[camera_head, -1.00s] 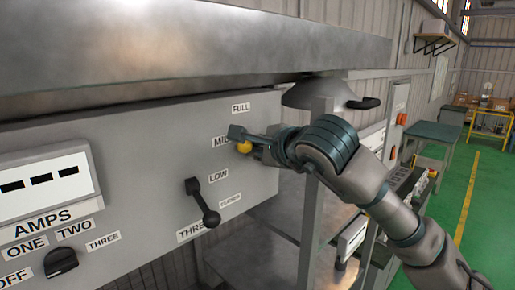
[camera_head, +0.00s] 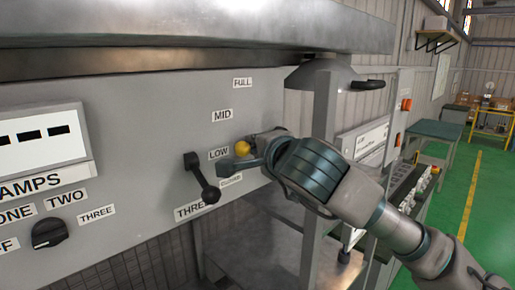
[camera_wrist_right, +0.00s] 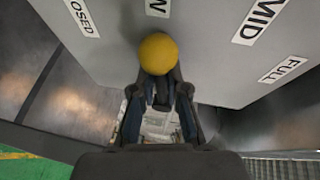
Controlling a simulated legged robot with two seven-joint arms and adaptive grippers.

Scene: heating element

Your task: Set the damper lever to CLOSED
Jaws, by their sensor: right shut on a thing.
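The damper lever shows as a yellow ball knob (camera_head: 242,148) at the right end of the grey panel, beside the LOW label (camera_head: 218,154). The MID label (camera_head: 222,115) and FULL label (camera_head: 242,83) are above it. The CLOSED label (camera_head: 231,180) is below, partly covered by my gripper. My right gripper (camera_head: 240,160) is shut on the lever. In the right wrist view the yellow knob (camera_wrist_right: 158,54) stands just beyond the fingers (camera_wrist_right: 160,105), which close around the part behind it. The lever's shaft is mostly hidden. My left gripper is out of view.
A black lever switch (camera_head: 202,178) sticks out just left of my right gripper, near the THREE label. A black rotary knob (camera_head: 49,233) and a meter (camera_head: 40,137) are further left. A metal hood (camera_head: 200,30) overhangs the panel. A post stands to the right.

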